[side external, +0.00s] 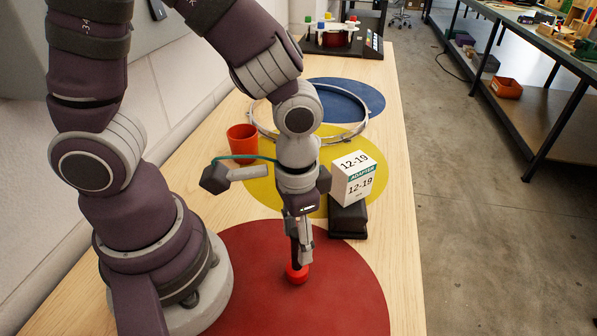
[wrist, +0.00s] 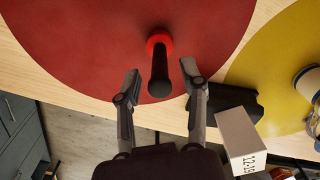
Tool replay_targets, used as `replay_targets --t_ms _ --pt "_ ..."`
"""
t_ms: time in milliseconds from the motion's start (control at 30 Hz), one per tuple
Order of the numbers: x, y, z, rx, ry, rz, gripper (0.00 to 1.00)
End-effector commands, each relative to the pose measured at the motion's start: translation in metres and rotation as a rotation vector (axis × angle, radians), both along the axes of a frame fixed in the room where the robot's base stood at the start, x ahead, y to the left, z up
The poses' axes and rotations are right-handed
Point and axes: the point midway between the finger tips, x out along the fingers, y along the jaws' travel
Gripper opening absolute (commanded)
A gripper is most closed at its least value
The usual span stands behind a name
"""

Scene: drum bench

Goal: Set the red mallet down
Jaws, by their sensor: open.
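The red mallet has a red head (side external: 297,274) that rests on the red round mat (side external: 345,295) in the side external view. In the wrist view its black handle (wrist: 159,76) points up toward the camera from the head, so the mallet stands head down. My gripper (side external: 301,252) is low over the mat, directly above the head. Its two fingers (wrist: 160,84) are apart, one on each side of the handle, with visible gaps in the wrist view. In the side external view the fingers mostly hide the handle.
A white box (side external: 354,180) marked 12-19 sits on a black block (side external: 348,219) right of my gripper. Behind are a yellow mat (side external: 258,190), an orange-red cup (side external: 242,142), a metal hoop (side external: 340,137) and a blue mat (side external: 345,97). The red mat's front right is clear.

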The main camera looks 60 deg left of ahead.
Motion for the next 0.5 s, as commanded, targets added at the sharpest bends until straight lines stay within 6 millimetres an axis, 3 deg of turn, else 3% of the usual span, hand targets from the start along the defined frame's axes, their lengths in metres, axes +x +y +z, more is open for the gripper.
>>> replay_targets --t_ms 300,500 --pt "0.001 -0.001 0.071 -0.003 -0.009 0.001 0.42" --pt "0.001 0.002 0.094 -0.007 -0.017 0.006 0.42"
